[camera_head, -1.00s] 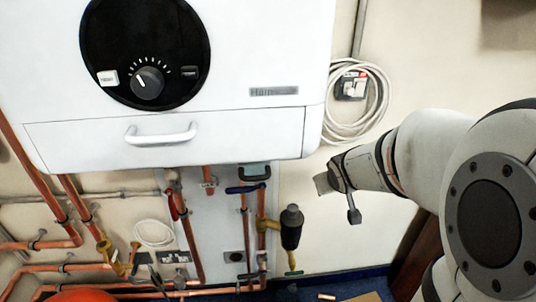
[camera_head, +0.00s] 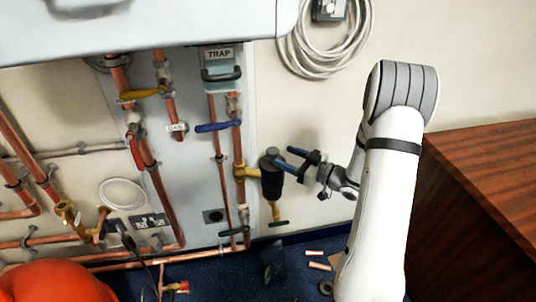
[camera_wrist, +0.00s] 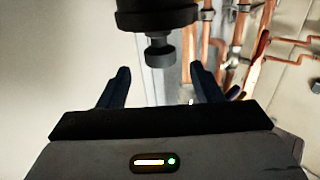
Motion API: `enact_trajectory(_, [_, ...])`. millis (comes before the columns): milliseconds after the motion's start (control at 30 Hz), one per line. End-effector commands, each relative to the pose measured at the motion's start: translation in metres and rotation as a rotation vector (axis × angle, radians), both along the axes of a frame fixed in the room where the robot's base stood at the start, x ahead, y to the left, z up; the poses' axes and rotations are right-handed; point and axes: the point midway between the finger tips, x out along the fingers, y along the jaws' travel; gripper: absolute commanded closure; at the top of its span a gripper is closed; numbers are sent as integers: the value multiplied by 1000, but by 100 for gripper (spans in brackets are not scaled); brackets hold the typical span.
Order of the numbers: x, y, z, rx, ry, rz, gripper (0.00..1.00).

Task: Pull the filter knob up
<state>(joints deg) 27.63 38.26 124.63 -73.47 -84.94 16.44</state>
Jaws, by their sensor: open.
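The black filter (camera_head: 272,180) is upright on a brass fitting of a vertical copper pipe, with its knob (camera_head: 270,154) on top. My gripper (camera_head: 283,158) is at the filter's right, its blue fingers pointing left at the upper end. The wrist view shows the filter body (camera_wrist: 157,16) at the top edge and the stepped knob (camera_wrist: 158,50) projecting below it. There, my open gripper (camera_wrist: 159,70) has one finger on each side, with the knob in line with the gap. The fingers look apart from the knob; its exact depth is hard to tell.
Copper pipes with a blue lever (camera_head: 218,127), a yellow lever (camera_head: 143,94) and a red lever (camera_head: 136,150) stand left of the filter. The white boiler (camera_head: 130,30) overhangs above. A wooden cabinet (camera_head: 490,180) is at right.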

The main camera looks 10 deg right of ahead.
Motion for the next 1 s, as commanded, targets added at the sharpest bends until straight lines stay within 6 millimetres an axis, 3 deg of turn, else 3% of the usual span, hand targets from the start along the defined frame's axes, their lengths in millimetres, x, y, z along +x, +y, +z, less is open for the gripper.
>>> enact_trajectory(500, [49, 50, 0, 0, -3, 3, 41])
enact_trajectory(867, [54, 54, 1, 0, -1, 0, 41])
enact_trajectory(1000, [54, 54, 1, 0, -1, 0, 51])
